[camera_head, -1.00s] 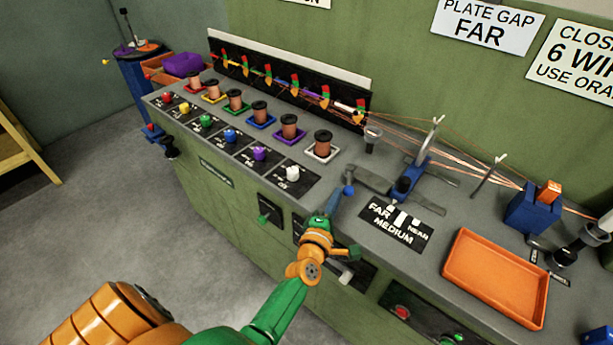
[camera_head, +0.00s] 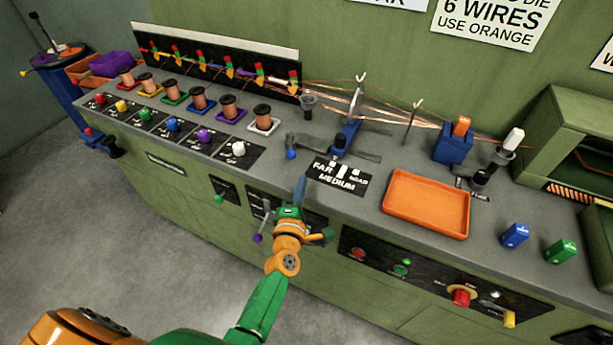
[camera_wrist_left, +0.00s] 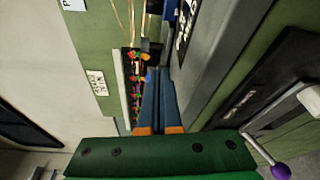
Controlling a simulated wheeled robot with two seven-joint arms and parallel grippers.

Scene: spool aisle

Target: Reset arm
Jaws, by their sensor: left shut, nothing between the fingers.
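My left arm, green and orange, comes in from the bottom left in the head view. Its gripper (camera_head: 299,188) has blue fingers and is shut and empty, just in front of the bench's front edge. The fingers (camera_wrist_left: 159,100) lie together in the left wrist view. A lever with a purple knob (camera_head: 257,238) is on the front panel to the left of the gripper; a purple knob (camera_wrist_left: 281,171) also shows in the wrist view. My right gripper is not in view.
The bench carries a row of copper spools (camera_head: 228,107), colored knobs (camera_head: 172,125), a FAR/MEDIUM plate (camera_head: 338,178) and an orange tray (camera_head: 427,205). Blue (camera_head: 515,236) and green (camera_head: 560,252) blocks stand at right. The floor (camera_head: 150,240) in front is clear.

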